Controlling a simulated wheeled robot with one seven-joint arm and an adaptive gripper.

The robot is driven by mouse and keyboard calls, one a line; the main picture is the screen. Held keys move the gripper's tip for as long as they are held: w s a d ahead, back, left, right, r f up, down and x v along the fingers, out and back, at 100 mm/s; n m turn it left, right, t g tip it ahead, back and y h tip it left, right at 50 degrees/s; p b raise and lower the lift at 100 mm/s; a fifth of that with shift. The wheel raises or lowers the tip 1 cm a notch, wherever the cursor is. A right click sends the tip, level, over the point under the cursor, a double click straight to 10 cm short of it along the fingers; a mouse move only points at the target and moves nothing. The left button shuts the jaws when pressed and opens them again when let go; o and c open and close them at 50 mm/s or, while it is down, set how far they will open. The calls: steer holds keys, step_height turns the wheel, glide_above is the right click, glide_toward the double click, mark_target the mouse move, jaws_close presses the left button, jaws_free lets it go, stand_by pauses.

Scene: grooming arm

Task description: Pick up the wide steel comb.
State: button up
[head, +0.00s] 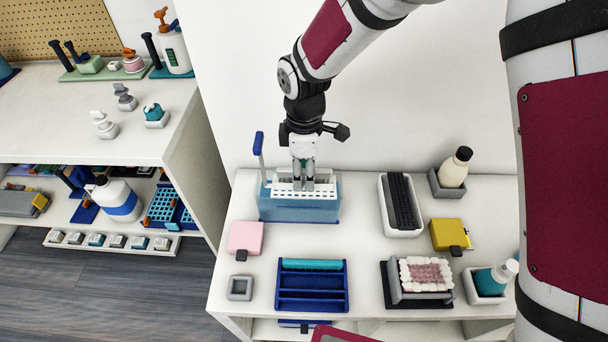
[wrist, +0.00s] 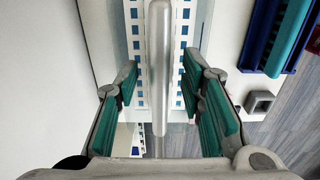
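My gripper (head: 303,187) points down over a translucent blue bath (head: 300,211) with a white slotted insert (head: 328,190). In the wrist view my gripper (wrist: 159,88) is open, with teal pads on both sides of a long grey metal bar (wrist: 160,60). Gaps show between the bar and both pads. The bar lies lengthwise above the white insert (wrist: 133,40) with its blue-looking holes. It may be the top edge of the wide steel comb, but no teeth show, so I cannot tell for certain. In the head view my fingers hide much of that spot.
A blue upright handle (head: 258,148) stands at the bath's left end. A white tray with black combs (head: 402,203) is to the right, and a blue rack with a teal comb (head: 312,265) is in front. A pink box (head: 245,237) is front left. The wall is close behind.

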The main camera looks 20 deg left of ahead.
jaws_close()
steer(key=shift+r, duration=0.1)
